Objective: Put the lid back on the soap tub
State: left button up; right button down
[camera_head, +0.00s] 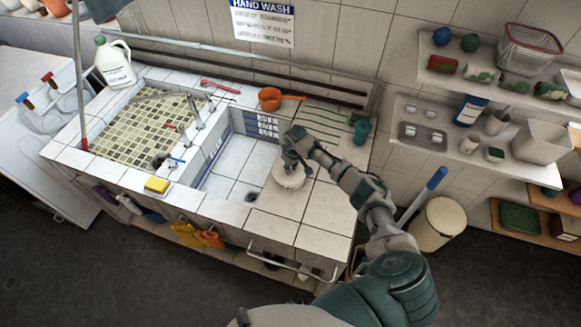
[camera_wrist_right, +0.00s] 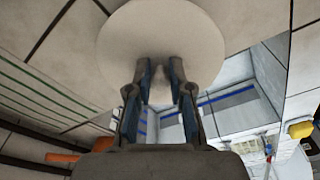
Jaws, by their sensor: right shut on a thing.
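My right gripper (camera_head: 291,160) is over the tiled counter just right of the sink basin, directly above a round white thing (camera_head: 289,181). In the wrist view its two fingers (camera_wrist_right: 162,70) are closed around a small pale knob in the middle of a round white lid (camera_wrist_right: 125,35). The lid's disc covers what lies behind it, so I cannot make out the soap tub separately from the lid. I cannot tell whether the lid touches a rim. My left gripper is in neither view.
The open basin (camera_head: 238,165) lies left of my right gripper. An orange pan (camera_head: 270,99) and a teal cup (camera_head: 362,131) stand at the back of the counter. A yellow sponge (camera_head: 157,185) lies on the front ledge. Bare tiles (camera_head: 325,205) lie to the right.

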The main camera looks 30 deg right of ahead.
jog(key=shift+d, duration=0.15)
jog(key=c, duration=1)
grip_release()
jog(key=shift+o, duration=0.4)
jog(key=o, duration=0.4)
jog(key=shift+r, duration=0.1)
notch_tip(320, 180, up, 3)
jog(key=p, duration=0.3)
jog(key=shift+f, duration=0.2)
jog(key=shift+r+p, duration=0.55)
jog(key=shift+r, duration=1.55)
